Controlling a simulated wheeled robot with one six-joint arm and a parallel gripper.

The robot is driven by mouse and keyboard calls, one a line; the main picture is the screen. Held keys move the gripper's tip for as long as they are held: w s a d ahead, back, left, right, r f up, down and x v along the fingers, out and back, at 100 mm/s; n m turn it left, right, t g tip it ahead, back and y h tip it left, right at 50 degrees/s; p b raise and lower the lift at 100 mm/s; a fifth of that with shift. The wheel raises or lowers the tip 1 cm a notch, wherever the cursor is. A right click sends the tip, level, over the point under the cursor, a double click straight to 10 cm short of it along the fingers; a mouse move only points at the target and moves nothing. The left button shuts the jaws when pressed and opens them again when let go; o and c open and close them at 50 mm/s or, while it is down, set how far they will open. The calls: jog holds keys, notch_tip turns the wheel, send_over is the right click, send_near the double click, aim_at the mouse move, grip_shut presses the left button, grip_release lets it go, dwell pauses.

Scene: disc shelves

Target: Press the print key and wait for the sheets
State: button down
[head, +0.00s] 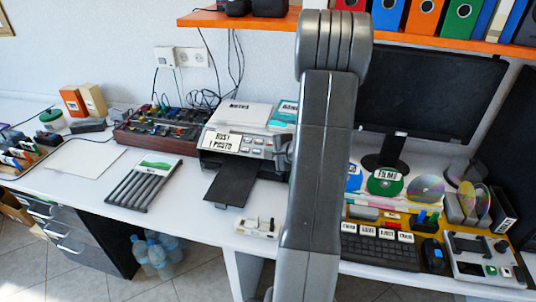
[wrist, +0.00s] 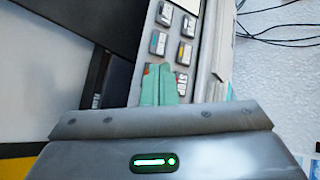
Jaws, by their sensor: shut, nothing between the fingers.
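The printer (head: 210,160) stands on the white desk, left of my arm. Its display (head: 222,141) appears to read "BUSY 1 PHOTO". Its dark output tray (head: 235,187) is out at the front, and no sheet shows on it. In the wrist view, several grey keys (wrist: 158,43) sit on the printer's panel. My gripper (wrist: 163,82) is shut and empty, its teal fingertips over the panel by the lower keys. I cannot tell whether they touch a key or which one is the print key. In the head view my arm hides part of the panel and most of the gripper.
A mixer (head: 165,127) and a pack of dark bars (head: 143,183) are left of the printer. A small white device (head: 257,228) lies in front. A monitor (head: 428,92), discs (head: 385,181) and a keyboard (head: 375,250) are on the right. An orange shelf (head: 215,18) hangs above.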

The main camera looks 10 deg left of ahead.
jog(key=shift+r, duration=0.1)
jog(key=shift+s+r, duration=0.4)
jog(key=shift+r, duration=0.25)
jog(key=shift+r, duration=0.1)
